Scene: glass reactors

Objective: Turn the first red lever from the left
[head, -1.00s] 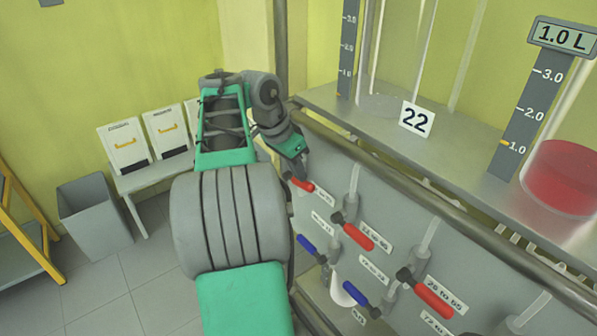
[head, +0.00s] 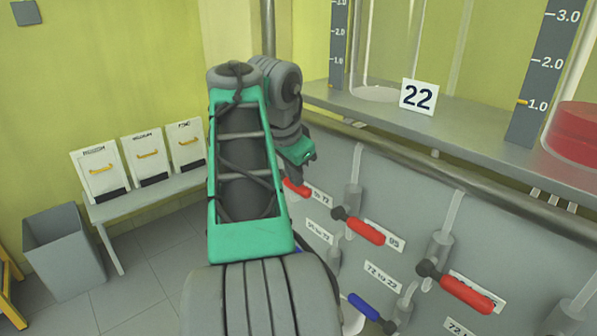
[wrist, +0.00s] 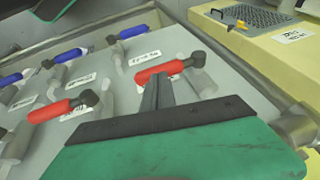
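The first red lever from the left (head: 297,188) is on the grey panel, partly hidden behind my gripper (head: 300,170). A second red lever (head: 364,231) and a third red lever (head: 466,294) sit farther right; another red lever also shows in the wrist view (wrist: 60,108).
A blue lever (head: 364,306) sits lower on the panel. A metal rail (head: 425,165) runs above the levers, below a shelf with glass vessels and a "22" sign (head: 418,97). A bench (head: 150,195) with white boxes and a grey bin (head: 65,250) stand left.

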